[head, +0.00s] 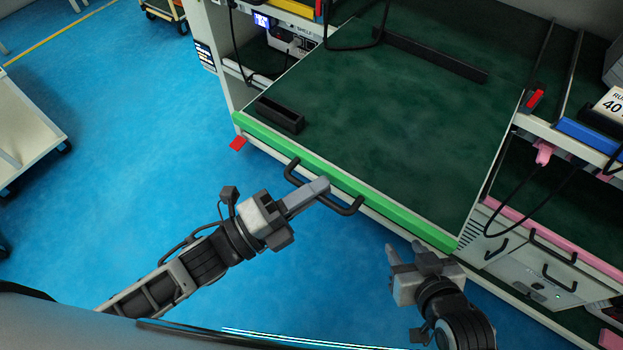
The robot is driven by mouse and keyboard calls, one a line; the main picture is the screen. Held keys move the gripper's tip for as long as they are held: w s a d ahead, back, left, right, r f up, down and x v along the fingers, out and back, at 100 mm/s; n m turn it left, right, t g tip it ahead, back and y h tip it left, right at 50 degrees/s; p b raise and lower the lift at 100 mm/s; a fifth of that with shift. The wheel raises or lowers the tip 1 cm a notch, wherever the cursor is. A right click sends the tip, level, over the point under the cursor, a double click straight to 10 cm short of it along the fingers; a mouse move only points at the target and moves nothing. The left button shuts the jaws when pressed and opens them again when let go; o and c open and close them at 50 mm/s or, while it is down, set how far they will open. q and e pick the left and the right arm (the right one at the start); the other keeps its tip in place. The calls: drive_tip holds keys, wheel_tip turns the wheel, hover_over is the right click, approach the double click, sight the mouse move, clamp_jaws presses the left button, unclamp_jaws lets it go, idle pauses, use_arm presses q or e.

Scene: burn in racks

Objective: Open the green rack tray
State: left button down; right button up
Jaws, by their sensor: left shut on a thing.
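The green rack tray (386,112) has a dark green surface and a bright green front edge (372,193). A black bar handle (345,208) stands out from that front edge. My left gripper (318,188) is shut on the handle near its middle; its fingers cover part of the bar. My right gripper (405,250) is below and to the right of the handle, apart from the tray front. Its two fingers are spread with nothing visible between them.
A black open box (280,114) sits at the tray's left front corner, and a black bar (430,52) lies further back. A pink-edged tray (560,235) with black handles is at the right. Blue floor (130,130) is clear at the left, beside a white cart (25,130).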

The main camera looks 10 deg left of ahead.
use_arm(q)
drive_tip(key=shift+s+f, duration=0.1)
drive_tip(key=c, duration=1.8)
unclamp_jaws()
drive_tip(key=shift+c, duration=0.2)
drive_tip(key=shift+o, duration=0.3)
drive_tip(key=shift+s+a, duration=0.2)
drive_tip(key=shift+w, duration=0.1)
drive_tip(key=b+v, duration=0.2)
drive_tip(key=v, duration=1.4)
